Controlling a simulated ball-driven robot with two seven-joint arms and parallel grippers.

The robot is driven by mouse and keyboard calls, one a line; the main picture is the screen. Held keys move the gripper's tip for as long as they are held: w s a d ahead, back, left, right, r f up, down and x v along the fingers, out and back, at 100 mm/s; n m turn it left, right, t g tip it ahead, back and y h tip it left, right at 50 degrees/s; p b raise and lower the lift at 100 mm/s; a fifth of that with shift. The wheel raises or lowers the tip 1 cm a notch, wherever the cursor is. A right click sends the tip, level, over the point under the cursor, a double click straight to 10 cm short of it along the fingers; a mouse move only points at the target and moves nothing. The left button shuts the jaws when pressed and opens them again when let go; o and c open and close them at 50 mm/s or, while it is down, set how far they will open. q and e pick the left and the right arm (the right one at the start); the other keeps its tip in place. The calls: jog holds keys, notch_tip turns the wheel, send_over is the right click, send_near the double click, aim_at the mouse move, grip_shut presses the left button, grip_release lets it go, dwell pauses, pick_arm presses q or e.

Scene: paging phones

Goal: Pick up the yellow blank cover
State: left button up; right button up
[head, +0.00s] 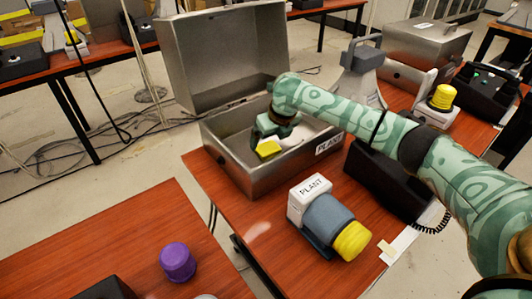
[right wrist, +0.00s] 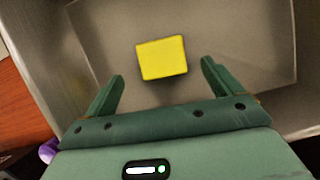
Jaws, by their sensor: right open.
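The yellow blank cover (head: 268,149) lies inside the open grey metal case (head: 225,158). In the right wrist view the yellow blank cover (right wrist: 162,57) is a small square block on the case floor, a little beyond the fingertips. My right gripper (head: 264,138) reaches down into the case; in its wrist view the gripper (right wrist: 161,72) has its two green fingers spread apart, with nothing between them. The cover sits roughly centred ahead of the gap, apart from both fingers. My left gripper is not in view.
The case's lid (head: 222,55) stands open at the back. In front is a blue-grey device with a yellow cap (head: 351,241) and a PLANT label. A black phone (head: 385,180) lies to the right. A purple cap (head: 177,262) stands on the nearer left table.

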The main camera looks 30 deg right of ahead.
aim_at(268, 148)
jog(key=b+x, duration=0.3)
jog(key=x, duration=0.2)
jog(key=shift+d+f, duration=0.15)
jog(key=shift+f, duration=0.15)
jog(key=shift+s+r, duration=0.1)
jog(key=shift+r, duration=0.15)
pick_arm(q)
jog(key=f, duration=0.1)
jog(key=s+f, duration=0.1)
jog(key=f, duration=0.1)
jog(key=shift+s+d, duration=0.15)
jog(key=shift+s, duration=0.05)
pick_arm(e)
jog(key=c, duration=1.1)
